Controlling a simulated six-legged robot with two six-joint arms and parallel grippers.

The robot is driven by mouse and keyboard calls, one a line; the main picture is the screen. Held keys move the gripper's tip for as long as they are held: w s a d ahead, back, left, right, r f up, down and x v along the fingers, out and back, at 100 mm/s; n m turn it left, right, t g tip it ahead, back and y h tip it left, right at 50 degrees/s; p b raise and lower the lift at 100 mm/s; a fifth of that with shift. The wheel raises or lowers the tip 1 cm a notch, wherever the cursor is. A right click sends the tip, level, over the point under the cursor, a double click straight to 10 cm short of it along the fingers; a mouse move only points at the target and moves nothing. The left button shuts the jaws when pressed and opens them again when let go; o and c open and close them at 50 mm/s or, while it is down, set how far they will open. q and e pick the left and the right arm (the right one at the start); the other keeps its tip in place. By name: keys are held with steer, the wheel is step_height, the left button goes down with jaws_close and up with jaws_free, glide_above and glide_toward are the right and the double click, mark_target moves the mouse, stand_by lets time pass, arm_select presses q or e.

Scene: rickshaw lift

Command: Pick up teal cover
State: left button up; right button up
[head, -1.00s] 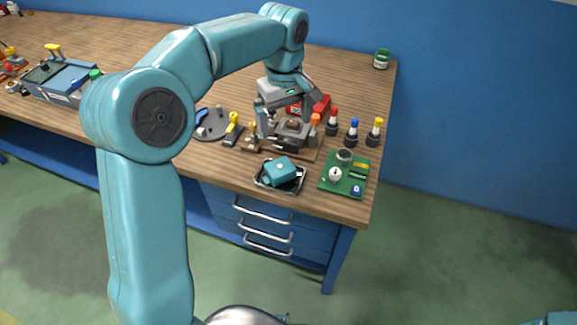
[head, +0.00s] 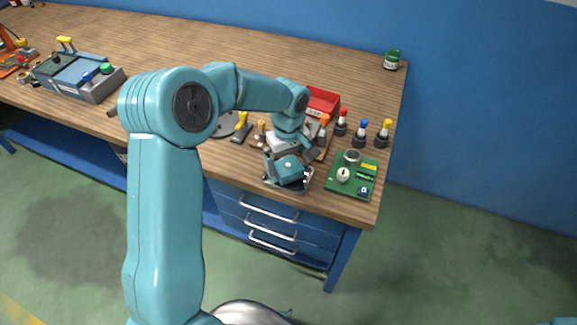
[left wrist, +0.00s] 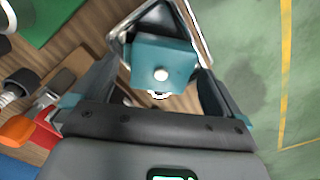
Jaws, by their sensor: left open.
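The teal cover (head: 290,169) is a small block with a white round knob on top. It lies in a small metal tray (head: 299,186) near the front edge of the workbench. In the left wrist view the cover (left wrist: 164,58) shows between the fingers, and the tray's rim (left wrist: 196,28) shows behind it. My left gripper (head: 289,164) is open over the tray, its fingers on either side of the cover. I cannot tell whether the fingers touch it. My right gripper is not in view.
A green board (head: 352,177) with small parts lies right of the tray. Several screwdrivers with coloured handles, including a blue one (head: 361,133), stand behind it. A red bin (head: 321,102) is farther back. A blue-grey box (head: 78,75) stands at the left.

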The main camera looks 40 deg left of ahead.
arm_select(q)
steer(key=shift+s+a+f, duration=0.1)
steer(key=shift+s+f, duration=0.05)
steer(key=shift+f, duration=0.3)
steer(key=shift+c, duration=0.7)
steer(key=c, duration=1)
steer(key=shift+r, duration=0.15)
steer(key=shift+c, duration=0.4)
